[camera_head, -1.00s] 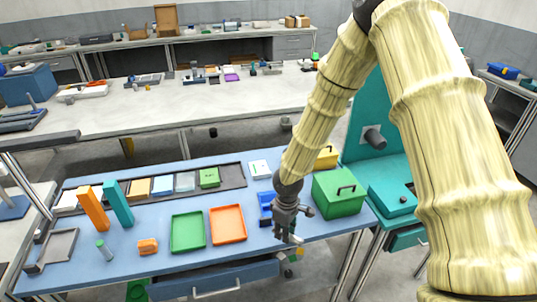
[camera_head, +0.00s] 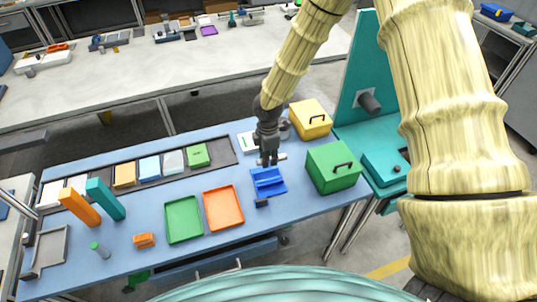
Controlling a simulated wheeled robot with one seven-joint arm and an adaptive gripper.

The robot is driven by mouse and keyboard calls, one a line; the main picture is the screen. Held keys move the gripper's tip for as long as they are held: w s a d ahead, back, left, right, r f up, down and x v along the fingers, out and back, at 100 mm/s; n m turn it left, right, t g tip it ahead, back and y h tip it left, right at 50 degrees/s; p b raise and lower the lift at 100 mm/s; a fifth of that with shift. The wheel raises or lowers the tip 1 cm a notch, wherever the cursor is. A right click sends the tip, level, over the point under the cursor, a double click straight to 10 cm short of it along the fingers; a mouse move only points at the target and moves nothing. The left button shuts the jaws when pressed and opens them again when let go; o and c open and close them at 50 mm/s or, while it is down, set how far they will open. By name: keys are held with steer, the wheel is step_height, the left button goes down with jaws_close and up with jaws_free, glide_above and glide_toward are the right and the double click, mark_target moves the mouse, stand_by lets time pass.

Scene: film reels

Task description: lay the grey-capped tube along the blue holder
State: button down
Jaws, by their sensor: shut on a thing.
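My gripper (camera_head: 268,159) is shut on a small pale tube (camera_head: 281,157), which I take to be the grey-capped tube. It lies roughly level across the fingers, and its middle is hidden by them. Its cap is too small to make out. The blue holder (camera_head: 269,187) is on the blue table, just in front of my gripper. The tube shows behind the holder's back edge in the picture; its height above the table is hard to tell.
A green box (camera_head: 333,178) and a yellow box (camera_head: 310,124) stand to the right. A small dark block (camera_head: 262,203) is in front of the holder. An orange tray (camera_head: 241,208) and a green tray (camera_head: 183,238) lie left. A white card (camera_head: 246,142) is behind.

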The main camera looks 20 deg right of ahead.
steer(key=shift+f+b, duration=2.15)
steer(key=shift+f, duration=0.8)
steer(key=shift+f+b, duration=0.5)
steer(key=shift+f, duration=0.85)
steer(key=c, duration=1.2)
jaws_free()
step_height(320, 180, up, 12)
steer(key=shift+r, duration=0.1)
